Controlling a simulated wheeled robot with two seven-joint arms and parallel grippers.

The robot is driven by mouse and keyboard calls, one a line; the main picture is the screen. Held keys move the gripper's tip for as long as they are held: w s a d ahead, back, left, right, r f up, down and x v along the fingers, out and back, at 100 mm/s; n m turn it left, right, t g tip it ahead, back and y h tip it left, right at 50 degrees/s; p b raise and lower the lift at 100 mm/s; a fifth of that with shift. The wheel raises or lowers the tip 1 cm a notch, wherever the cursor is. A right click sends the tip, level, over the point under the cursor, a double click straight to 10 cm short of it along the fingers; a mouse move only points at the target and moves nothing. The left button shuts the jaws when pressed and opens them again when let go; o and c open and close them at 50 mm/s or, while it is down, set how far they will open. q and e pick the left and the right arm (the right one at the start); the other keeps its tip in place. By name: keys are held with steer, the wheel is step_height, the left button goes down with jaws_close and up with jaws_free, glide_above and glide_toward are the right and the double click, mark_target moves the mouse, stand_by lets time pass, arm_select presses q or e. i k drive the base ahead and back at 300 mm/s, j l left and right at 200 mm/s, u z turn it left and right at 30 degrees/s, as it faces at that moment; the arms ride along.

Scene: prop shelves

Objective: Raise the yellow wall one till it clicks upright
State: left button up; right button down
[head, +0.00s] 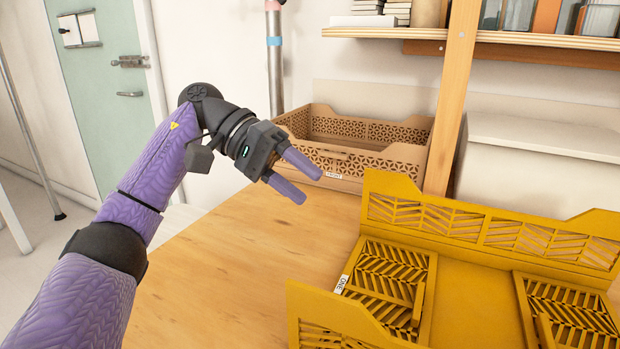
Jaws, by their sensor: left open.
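The yellow folding crate (475,300) stands on the wooden table at the lower right, partly cut off by the frame. Its far long wall (490,228) is upright, and its near long wall (335,322) also stands up. The yellow wall marked ONE (388,285) lies folded down flat inside at the crate's left end; its white tag (341,284) sits at the left edge. Another slatted end wall (572,312) lies flat at the right. My left gripper (311,187) is open and empty, above the table, up and left of the crate. My right gripper is out of view.
A tan crate (345,165) with its walls up stands behind, close to the gripper. A wooden post (455,100) rises behind the yellow crate, beside a shelf (540,40) with books and boxes. The table (235,275) left of the yellow crate is clear.

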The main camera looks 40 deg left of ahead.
mark_target(425, 292)
steer(key=k, duration=1.5)
